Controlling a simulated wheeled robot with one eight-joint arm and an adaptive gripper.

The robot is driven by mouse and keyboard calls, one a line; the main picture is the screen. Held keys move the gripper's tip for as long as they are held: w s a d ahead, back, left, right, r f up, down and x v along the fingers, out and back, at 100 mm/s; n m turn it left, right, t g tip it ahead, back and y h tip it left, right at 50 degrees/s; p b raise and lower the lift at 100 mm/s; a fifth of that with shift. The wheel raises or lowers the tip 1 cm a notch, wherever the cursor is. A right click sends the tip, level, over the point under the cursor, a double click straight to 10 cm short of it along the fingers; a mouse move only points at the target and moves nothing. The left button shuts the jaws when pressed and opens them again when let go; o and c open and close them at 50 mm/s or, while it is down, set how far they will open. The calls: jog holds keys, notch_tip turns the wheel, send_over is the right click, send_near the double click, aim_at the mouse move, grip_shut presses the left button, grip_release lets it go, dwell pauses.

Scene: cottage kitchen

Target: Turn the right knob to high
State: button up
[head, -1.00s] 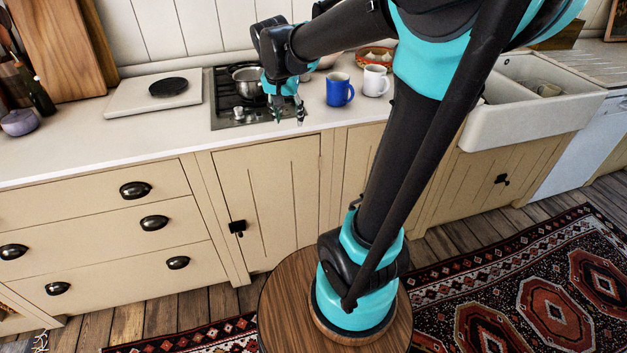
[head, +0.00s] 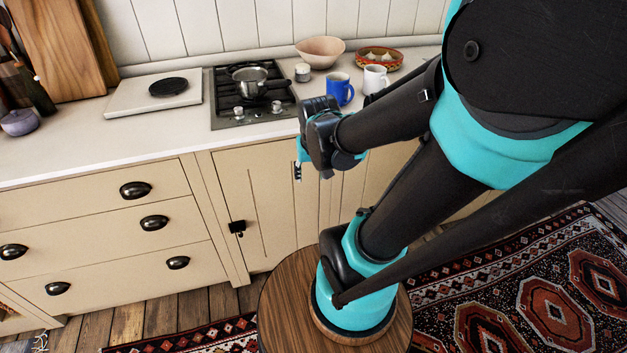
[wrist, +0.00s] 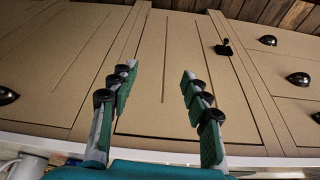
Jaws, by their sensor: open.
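The small hob (head: 222,118) is set in the counter, with two silver knobs on its front strip. The right knob (head: 276,106) is near the hob's front right corner; its setting is too small to tell. The left knob (head: 238,112) is beside it. My gripper (head: 298,174) is in front of the counter edge, right of the right knob and apart from it. In the wrist view my gripper (wrist: 160,72) is open and empty, its fingers pointing at the cabinet door (wrist: 158,100). The knobs do not show clearly there.
A saucepan (head: 250,84) stands on the hob. A blue mug (head: 339,88), a white mug (head: 375,77), a small jar (head: 302,73) and a pink bowl (head: 320,50) stand to its right. A white board (head: 140,95) with a black disc lies left.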

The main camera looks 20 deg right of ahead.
jog(key=shift+s+d+f+n, duration=0.1)
jog(key=shift+s+f+n, duration=0.2)
jog(key=shift+s+f, duration=0.45)
jog(key=shift+s, duration=0.1)
jog(key=s+f, duration=0.2)
jog(key=shift+s+n, duration=0.35)
jog(key=shift+n, duration=0.05)
